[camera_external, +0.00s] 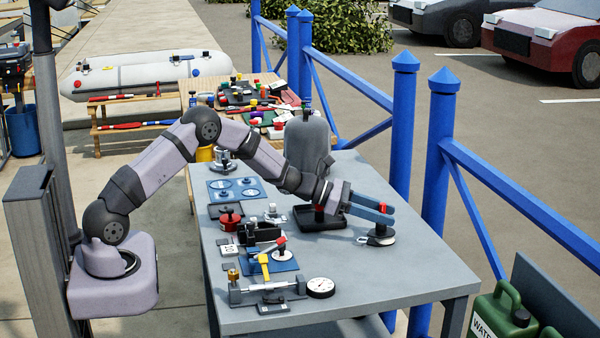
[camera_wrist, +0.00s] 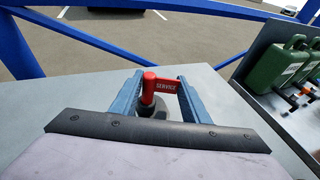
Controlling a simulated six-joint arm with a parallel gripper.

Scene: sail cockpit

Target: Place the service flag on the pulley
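The service flag (camera_wrist: 164,86) is a small red post with a sideways tab lettered "SERVICE". It stands upright between the two blue fingers of my gripper (camera_wrist: 160,84), its tab pointing right toward the right finger. The fingers are apart, one on each side of it; firm contact is not clear. The pulley (camera_external: 379,240), a dark round piece with a pale rim, is on the grey table directly below my gripper (camera_external: 382,209). Its dark top also shows below the flag in the wrist view (camera_wrist: 160,108). Whether the flag's foot touches it is hidden.
A black tray (camera_external: 330,222) lies left of the pulley, under my wrist. Blue mats, a red pot (camera_external: 230,216), a yellow-handled tool and a round gauge (camera_external: 320,287) fill the table's left side. The front right of the table is clear. Blue railing stands behind.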

